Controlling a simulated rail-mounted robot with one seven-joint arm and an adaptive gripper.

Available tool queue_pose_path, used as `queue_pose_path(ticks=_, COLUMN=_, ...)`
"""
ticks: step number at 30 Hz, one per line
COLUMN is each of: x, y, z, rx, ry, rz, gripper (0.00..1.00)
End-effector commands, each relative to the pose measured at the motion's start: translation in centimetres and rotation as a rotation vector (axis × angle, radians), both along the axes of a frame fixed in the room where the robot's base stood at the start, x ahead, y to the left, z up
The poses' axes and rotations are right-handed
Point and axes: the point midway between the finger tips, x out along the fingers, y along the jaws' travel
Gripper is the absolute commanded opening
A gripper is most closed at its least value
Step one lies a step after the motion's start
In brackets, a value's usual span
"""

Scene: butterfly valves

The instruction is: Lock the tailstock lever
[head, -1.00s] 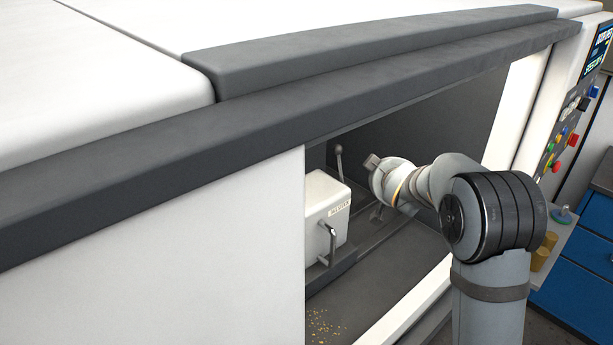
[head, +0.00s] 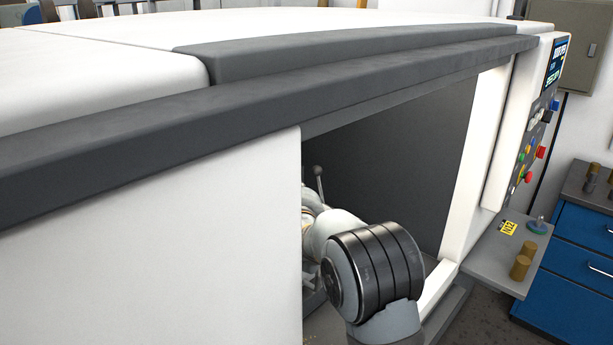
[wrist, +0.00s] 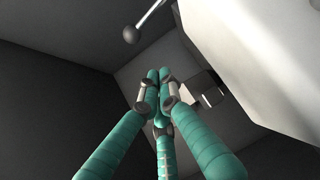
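The white tailstock (wrist: 255,60) fills the upper right of the wrist view. A metal lever with a dark ball knob (wrist: 131,34) stands at its upper left; it also shows in the head view as a thin upright ball-ended lever (head: 319,172). A dark block with a grey metal end (wrist: 207,90) sits against the tailstock; I cannot tell its exact part. My gripper (wrist: 159,74) has teal fingers whose tips come together with nothing visible between them. The tips are apart from the knob in the picture, below and right of it. The head view hides my gripper behind my arm.
The machine's white front panel (head: 160,240) and dark upper rail (head: 240,112) border the opening on the left and above. A pale frame post (head: 478,170) bounds it on the right. A grey shelf (head: 490,262) with brass-coloured cylinders is outside, right.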

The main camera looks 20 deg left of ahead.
Motion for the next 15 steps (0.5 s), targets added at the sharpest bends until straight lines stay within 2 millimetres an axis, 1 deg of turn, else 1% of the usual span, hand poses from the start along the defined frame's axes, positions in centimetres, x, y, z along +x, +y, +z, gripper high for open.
queue_pose_path(ticks=5, x=0.1, y=0.0, z=0.0, rx=0.001, ry=0.002, rz=-0.001, gripper=0.0)
queue_pose_path(ticks=8, x=0.7, y=0.2, z=0.0, rx=0.001, ry=0.002, rz=-0.002, gripper=0.0)
queue_pose_path(ticks=11, x=1.8, y=0.7, z=-0.1, rx=0.002, ry=0.003, rz=-0.003, gripper=0.0)
queue_pose_path(ticks=15, x=3.9, y=1.8, z=-0.3, rx=0.001, ry=0.004, rz=-0.002, gripper=0.0)
